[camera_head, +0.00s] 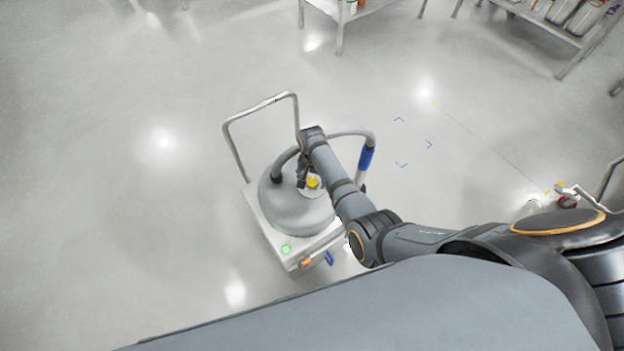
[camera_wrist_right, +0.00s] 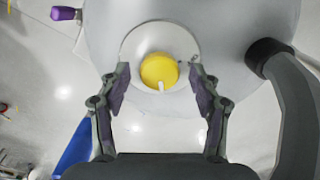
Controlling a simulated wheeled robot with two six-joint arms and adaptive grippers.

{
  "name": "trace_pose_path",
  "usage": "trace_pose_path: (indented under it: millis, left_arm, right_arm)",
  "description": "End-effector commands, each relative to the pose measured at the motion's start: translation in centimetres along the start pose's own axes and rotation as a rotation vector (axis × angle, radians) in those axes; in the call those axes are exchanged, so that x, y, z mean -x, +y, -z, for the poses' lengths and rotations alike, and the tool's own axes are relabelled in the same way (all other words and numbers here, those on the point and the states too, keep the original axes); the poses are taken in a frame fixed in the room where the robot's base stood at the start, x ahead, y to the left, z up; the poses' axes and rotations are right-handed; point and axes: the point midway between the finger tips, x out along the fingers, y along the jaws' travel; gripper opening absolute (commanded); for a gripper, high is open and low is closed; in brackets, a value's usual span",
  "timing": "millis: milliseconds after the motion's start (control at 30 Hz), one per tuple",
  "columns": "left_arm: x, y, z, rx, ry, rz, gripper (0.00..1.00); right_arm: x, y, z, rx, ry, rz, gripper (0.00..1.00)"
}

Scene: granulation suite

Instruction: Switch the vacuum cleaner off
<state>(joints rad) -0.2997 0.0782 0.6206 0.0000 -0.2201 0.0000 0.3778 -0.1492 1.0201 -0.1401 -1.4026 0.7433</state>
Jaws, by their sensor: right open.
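The vacuum cleaner (camera_head: 290,208) is a grey domed drum on a white wheeled base with a metal push handle and a dark hose. On its top sits a yellow round knob (camera_wrist_right: 159,71) with a small white pointer, on a pale disc. The knob also shows in the head view (camera_head: 313,182). My right gripper (camera_wrist_right: 160,90) is open above the knob, with a finger on each side of it and no visible contact. In the head view my right wrist hides part of the drum. A green light (camera_head: 286,249) glows on the base. My left gripper is out of view.
Shelving (camera_head: 560,30) stands at the back right and a low table (camera_head: 345,18) at the back. The floor left of the cleaner is clear.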

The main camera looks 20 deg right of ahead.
Motion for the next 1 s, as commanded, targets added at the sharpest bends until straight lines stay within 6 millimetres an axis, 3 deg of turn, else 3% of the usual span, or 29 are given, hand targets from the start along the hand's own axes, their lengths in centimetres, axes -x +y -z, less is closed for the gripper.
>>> trace_pose_path:
  millis: [133,500,767,1000]
  left_arm:
    - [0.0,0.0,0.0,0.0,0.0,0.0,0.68]
    - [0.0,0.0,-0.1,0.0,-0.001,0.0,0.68]
    - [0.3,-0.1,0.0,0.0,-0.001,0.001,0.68]
    - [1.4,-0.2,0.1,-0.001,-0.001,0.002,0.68]
  right_arm:
    - [0.0,0.0,0.0,0.0,0.0,0.0,0.61]
    - [0.0,0.0,0.0,0.0,0.0,-0.001,0.11]
    - [0.1,0.1,0.0,0.023,-0.001,-0.002,0.09]
    - [0.3,0.1,0.0,0.143,-0.002,-0.002,0.09]
